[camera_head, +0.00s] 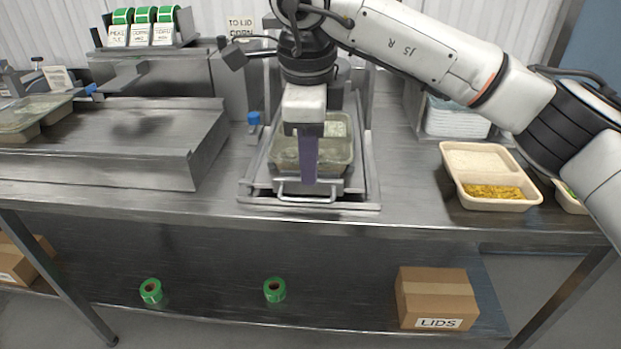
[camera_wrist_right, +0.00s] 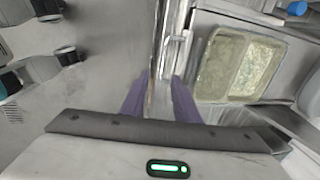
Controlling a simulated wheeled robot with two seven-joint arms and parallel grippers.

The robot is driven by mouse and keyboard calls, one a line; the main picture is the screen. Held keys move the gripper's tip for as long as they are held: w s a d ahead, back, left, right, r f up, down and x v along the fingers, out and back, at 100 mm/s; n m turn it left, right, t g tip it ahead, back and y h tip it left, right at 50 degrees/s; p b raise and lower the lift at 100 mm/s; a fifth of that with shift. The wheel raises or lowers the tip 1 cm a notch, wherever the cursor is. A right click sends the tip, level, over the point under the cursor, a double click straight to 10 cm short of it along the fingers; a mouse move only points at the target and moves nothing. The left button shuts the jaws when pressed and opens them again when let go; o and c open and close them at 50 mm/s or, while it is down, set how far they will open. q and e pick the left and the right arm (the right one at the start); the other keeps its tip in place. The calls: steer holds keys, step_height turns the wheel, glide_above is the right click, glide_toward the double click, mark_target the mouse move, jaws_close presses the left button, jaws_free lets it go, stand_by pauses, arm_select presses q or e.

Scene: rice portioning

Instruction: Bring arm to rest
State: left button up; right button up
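My right arm reaches in from the right in the head view. Its gripper (camera_head: 308,155) points down in front of a lidded tray (camera_head: 333,128) that sits in the metal sealing frame (camera_head: 255,190). That view shows the tray (camera_wrist_right: 222,68) with two compartments to the right of the fingers. The frame's front handle (camera_head: 305,194) lies just below the gripper. My left gripper does not show in the head view.
An open tray (camera_head: 452,190) with white rice and yellow food stands on the right of the counter, under my right arm. Another tray (camera_head: 32,112) is at the left. Label rolls (camera_head: 141,16) stand at the back left. A LIDS box (camera_head: 437,285) is on the lower shelf.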

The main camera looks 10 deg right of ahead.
steer(key=shift+s+a+r, duration=0.1)
steer(key=shift+s+r, duration=0.05)
steer(key=shift+r, duration=0.8)
